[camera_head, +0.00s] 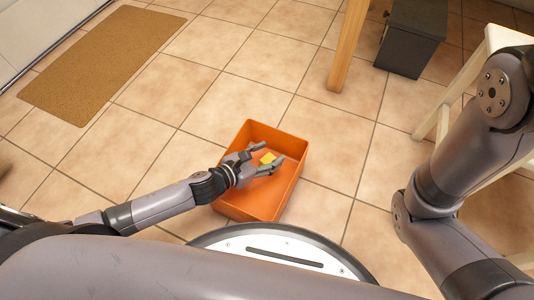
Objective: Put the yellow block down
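The yellow block (267,158) is small and shows inside the area of the orange bin (233,206). My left gripper (272,153) reaches over the bin from the left, with its two fingers spread apart. The block shows between the fingers, with a gap beside the upper finger. The lower finger partly overlaps the block's edge, and I cannot tell whether they touch. How far the block is above the bin's floor is hard to judge. My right gripper is out of view; only links of that arm show at the right.
The orange bin stands on the tiled floor (330,130) just in front of my base. A brown mat (103,62) lies at the upper left. A wooden leg (347,50), a dark grey box (410,45) and a pale wooden stool (449,100) stand at the upper right.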

